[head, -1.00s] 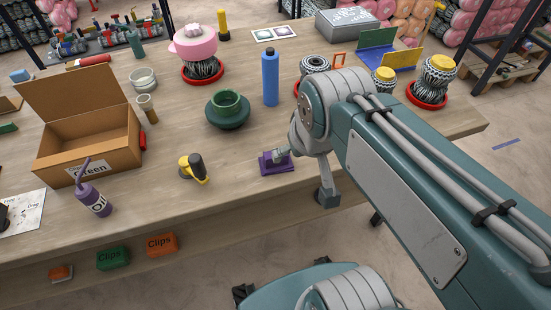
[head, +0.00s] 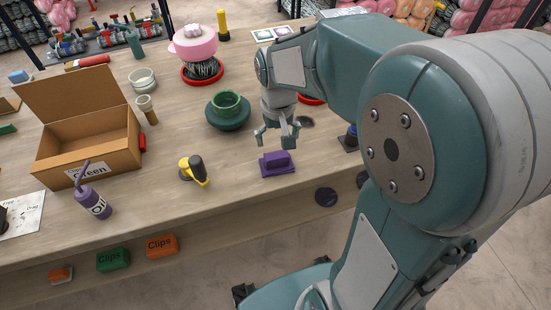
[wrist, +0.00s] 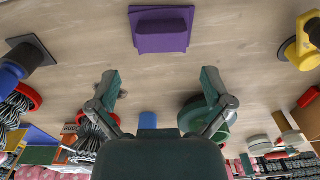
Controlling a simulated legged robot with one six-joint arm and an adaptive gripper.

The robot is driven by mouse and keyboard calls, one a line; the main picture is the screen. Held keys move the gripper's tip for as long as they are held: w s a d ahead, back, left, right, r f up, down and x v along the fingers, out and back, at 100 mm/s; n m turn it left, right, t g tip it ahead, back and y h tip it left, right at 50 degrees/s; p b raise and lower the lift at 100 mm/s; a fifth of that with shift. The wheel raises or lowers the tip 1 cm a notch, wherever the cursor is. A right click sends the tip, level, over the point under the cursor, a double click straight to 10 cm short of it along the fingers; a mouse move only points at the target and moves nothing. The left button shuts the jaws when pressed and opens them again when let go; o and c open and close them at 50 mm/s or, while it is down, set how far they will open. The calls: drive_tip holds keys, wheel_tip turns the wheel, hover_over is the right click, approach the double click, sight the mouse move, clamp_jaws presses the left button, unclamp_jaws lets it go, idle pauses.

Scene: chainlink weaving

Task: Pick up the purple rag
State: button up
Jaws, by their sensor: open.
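The purple rag (head: 277,165) lies on the wooden table near its front edge, a flat sheet with a raised block-like part on top. It also shows at the top middle of the wrist view (wrist: 161,32). My gripper (head: 277,141) is open and empty, pointing down above the table just behind the rag. In the wrist view its two fingers (wrist: 160,80) are spread wide, with bare table between them and the rag apart from them.
A yellow and black tool (head: 193,170) lies left of the rag. A green pot (head: 228,108) stands behind to the left. A blue object on a dark base (head: 350,138) is to the right. A cardboard box (head: 88,148) stands farther left.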

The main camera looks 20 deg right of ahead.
sight(276, 155)
wheel_tip(276, 155, down, 7)
drive_tip(key=shift+w+a+f, duration=0.1)
drive_tip(key=shift+w+a, duration=0.05)
idle(0.4)
drive_tip(key=c, duration=0.9)
